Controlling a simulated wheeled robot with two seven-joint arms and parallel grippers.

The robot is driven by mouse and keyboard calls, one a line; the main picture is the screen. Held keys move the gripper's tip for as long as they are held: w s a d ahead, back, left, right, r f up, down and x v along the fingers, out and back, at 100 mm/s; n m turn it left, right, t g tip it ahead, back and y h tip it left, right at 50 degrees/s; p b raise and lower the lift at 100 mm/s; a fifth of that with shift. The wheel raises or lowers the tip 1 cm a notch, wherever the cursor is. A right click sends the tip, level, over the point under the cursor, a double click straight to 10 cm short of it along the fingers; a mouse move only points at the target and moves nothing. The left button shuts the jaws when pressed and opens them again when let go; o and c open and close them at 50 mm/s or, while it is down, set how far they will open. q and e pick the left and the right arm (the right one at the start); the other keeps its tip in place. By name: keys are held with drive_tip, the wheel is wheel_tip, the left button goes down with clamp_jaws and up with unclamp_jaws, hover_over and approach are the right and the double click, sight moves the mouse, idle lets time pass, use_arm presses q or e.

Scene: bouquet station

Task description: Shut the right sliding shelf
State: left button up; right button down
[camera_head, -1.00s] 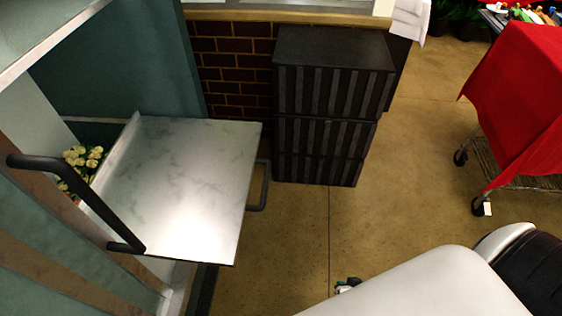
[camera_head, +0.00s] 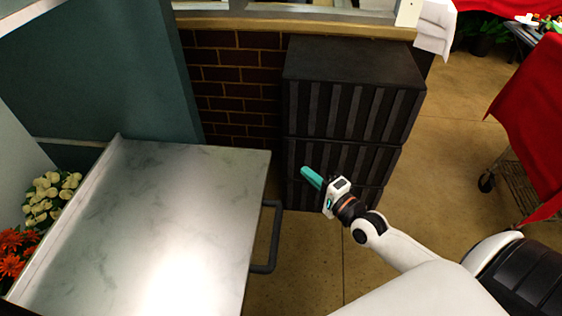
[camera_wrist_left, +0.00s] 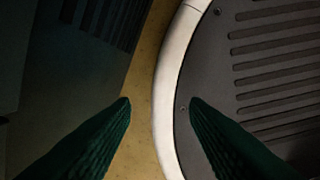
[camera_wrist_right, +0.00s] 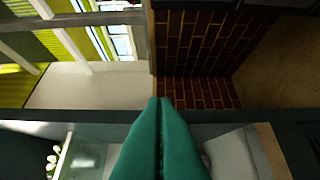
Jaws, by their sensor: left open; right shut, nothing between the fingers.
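The sliding shelf (camera_head: 160,215) is a pale marbled slab pulled out of a teal cabinet (camera_head: 100,70). Its dark handle (camera_head: 274,238) is on its right edge in the head view. My right gripper (camera_head: 308,175) has teal fingers pressed together with nothing between them. It is to the right of the handle and apart from it, in front of the black crates. The shut fingers also show in the right wrist view (camera_wrist_right: 160,105). My left gripper (camera_wrist_left: 158,104) shows only in the left wrist view, open and empty, over floor and a dark ribbed surface.
Black ribbed crates (camera_head: 350,100) are stacked by the brick wall (camera_head: 232,80), close behind my right gripper. White flowers (camera_head: 50,195) and orange flowers (camera_head: 14,250) sit left of the shelf. A red-draped cart (camera_head: 535,125) stands at right. Some floor (camera_head: 430,170) is clear.

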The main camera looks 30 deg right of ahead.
use_arm(q)
drive_tip(key=shift+w+r+p, duration=0.45)
drive_tip(key=shift+r, duration=0.1)
use_arm(e)
drive_tip(key=w+a, duration=0.4)
drive_tip(key=w, duration=0.3)
drive_tip(key=shift+w+a, duration=0.2)
drive_tip(key=shift+w, duration=0.15)
use_arm(q)
drive_tip(key=shift+d, duration=0.1)
drive_tip(key=shift+f, duration=0.1)
use_arm(e)
drive_tip(key=shift+w, duration=0.1)
